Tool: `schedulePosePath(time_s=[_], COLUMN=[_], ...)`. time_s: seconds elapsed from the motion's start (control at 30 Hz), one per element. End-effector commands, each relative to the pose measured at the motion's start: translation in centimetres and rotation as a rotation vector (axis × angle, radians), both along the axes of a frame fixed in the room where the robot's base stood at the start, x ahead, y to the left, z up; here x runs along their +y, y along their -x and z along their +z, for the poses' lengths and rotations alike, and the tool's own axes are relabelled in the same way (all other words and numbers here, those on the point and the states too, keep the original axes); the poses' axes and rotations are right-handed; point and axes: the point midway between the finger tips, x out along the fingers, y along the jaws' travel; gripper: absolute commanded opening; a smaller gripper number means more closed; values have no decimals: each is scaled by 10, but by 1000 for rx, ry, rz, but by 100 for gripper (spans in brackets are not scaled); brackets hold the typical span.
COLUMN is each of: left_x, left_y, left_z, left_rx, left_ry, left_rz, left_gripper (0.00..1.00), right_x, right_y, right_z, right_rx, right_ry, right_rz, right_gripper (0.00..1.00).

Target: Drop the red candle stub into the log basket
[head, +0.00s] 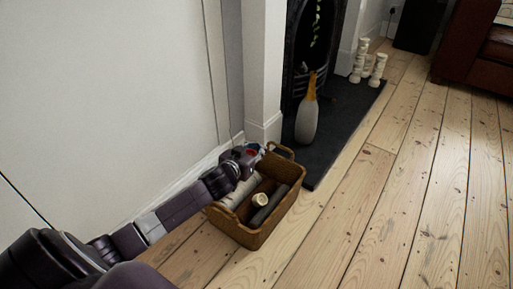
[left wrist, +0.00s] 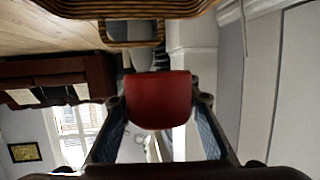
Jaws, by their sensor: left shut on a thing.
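My left gripper (head: 249,154) is shut on the red candle stub (left wrist: 158,99), which fills the space between the two fingers in the left wrist view. In the head view only a small bit of red shows at the gripper. The log basket (head: 252,236) is a brown woven box on the floor with pale and dark logs inside. The gripper is over the far left side of the basket in the head view; its exact height cannot be told. The basket's rim (left wrist: 75,8) shows along the top of the left wrist view. My right gripper is not in view.
A dark hearth slab (head: 334,122) lies beyond the basket, with a grey vase (head: 307,120) and several pale candles (head: 369,66) on it. A white wall (head: 110,85) runs close on the left. A dark red sofa (head: 478,50) stands far right. Floorboards on the right are clear.

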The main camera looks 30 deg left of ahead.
Motion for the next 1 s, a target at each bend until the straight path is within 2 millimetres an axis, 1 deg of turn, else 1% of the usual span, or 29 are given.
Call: schedulePosePath(time_s=[0.03, 0.2, 0.3, 0.53, 0.67, 0.77, 1.0], left_x=[0, 0, 0, 0, -1, -2, -6], left_y=[0, 0, 0, 0, 4, 13, 51], left_z=[0, 0, 0, 0, 1, 3, 14], left_rx=[-1, 0, 0, 1, 0, 1, 3], left_ry=[0, 0, 0, 0, 1, 1, 2], left_rz=[0, 0, 0, 0, -1, -1, -1], left_gripper=[24, 43, 51, 51, 51, 51, 51], right_x=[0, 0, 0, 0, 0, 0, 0], right_y=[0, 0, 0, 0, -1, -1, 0], right_z=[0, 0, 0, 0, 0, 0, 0], right_rx=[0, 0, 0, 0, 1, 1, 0], right_ry=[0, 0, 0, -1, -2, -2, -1], right_rz=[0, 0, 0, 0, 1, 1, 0], right_gripper=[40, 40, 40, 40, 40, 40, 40])
